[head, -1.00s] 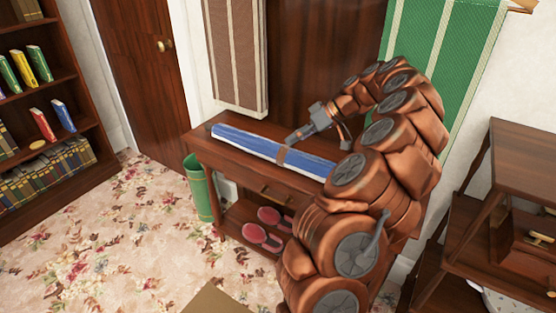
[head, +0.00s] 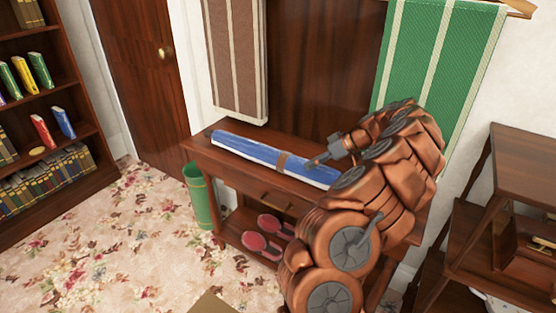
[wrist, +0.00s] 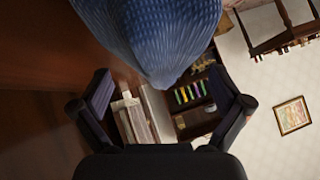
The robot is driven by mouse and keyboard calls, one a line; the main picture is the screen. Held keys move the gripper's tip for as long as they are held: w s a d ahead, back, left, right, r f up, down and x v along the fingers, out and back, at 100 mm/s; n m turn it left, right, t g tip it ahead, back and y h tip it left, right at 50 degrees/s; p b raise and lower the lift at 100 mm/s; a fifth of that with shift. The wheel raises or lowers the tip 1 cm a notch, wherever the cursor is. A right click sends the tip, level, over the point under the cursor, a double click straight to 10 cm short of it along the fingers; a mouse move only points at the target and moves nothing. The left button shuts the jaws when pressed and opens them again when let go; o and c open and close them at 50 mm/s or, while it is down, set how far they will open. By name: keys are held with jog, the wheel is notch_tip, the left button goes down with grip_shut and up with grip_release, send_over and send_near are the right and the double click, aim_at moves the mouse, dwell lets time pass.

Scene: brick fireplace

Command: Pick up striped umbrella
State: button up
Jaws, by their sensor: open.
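The striped umbrella (head: 250,150), rolled up in blue and white with a brown band, lies lengthwise on the wooden side table (head: 205,160). My arm hides the umbrella's right end. In the wrist view, the blue fabric of the umbrella (wrist: 155,35) fills the top middle, close to the camera. The two dark fingers of my gripper (wrist: 160,88) are spread wide, with nothing held between them.
A green bin (head: 199,195) stands at the table's left end. A bookshelf (head: 60,110) is far left, and a wooden shelf unit (head: 520,170) is at right.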

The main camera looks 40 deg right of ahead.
aim_at(286, 169)
jog(key=x, duration=0.2)
jog(key=shift+w+a+f, duration=0.2)
jog(key=shift+w+f, duration=0.05)
jog(key=c, duration=1.7)
